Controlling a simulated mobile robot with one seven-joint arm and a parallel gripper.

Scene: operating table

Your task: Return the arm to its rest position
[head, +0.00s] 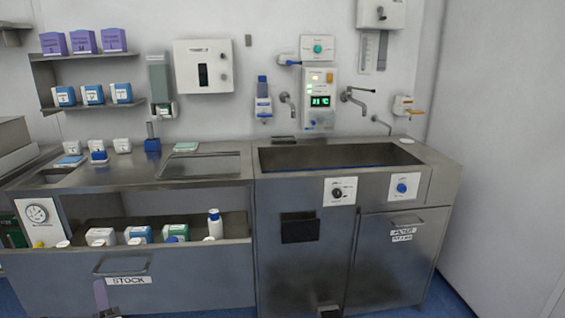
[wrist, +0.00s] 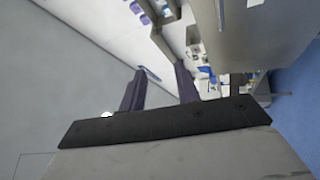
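My gripper (wrist: 160,72) shows in the wrist view with its two dark purple fingers apart and nothing between them. In the head view only a small purple-grey part that looks like my gripper (head: 102,296) shows at the bottom edge, in front of the stock drawer. The rest of my arm is out of that view. The wrist view is tilted, with the wall on the left and the steel unit at the upper right.
The open stock drawer (head: 190,262) holds boxes and a white bottle (head: 215,222). The steel sink (head: 330,168) and a cupboard (head: 395,255) stand to its right. Wall shelves (head: 92,106) hold boxes at the left. Blue floor (wrist: 297,105) shows at the right of the wrist view.

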